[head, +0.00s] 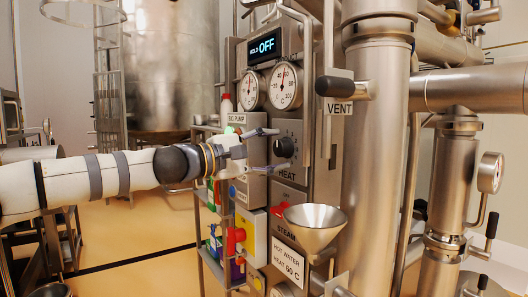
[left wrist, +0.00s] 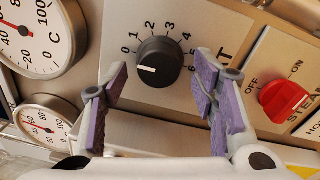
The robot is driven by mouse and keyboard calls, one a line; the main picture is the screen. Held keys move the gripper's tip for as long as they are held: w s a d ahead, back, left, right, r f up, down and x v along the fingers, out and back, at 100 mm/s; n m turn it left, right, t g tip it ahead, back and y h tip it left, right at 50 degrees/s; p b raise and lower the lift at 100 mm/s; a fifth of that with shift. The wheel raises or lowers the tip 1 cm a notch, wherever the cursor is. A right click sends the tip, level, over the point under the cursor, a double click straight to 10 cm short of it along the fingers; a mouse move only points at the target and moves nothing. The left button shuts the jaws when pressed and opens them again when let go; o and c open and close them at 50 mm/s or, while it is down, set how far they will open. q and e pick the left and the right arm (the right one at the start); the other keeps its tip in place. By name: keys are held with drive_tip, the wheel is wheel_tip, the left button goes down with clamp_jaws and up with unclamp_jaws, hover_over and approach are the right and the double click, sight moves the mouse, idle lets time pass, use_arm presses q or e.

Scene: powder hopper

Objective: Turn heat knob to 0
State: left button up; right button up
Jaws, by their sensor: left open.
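The heat knob (head: 284,147) is a round black knob on the grey HEAT panel. In the left wrist view the knob (left wrist: 160,62) shows a 0 to 6 scale around it. Its white mark points left, near the 0 and slightly below that figure. My left gripper (head: 272,150) is open in front of the panel, its fingers pointing at the knob. In the left wrist view its purple-padded fingers stand either side of the knob, with visible gaps; I cannot tell how far in front of it they are. My right gripper is not seen.
A red STEAM switch (left wrist: 285,98) sits beside the heat panel. Dial gauges (head: 285,86) and a display reading "HOLD OFF" (head: 262,46) are above. A steel funnel (head: 314,224) juts out below. The VENT handle (head: 335,87) and thick pipes stand to the right.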

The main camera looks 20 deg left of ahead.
use_arm(q)
drive_tip(key=v, duration=1.1)
drive_tip(key=shift+s+a, duration=0.2)
drive_tip(key=shift+s, duration=0.1)
drive_tip(key=shift+f, duration=0.1)
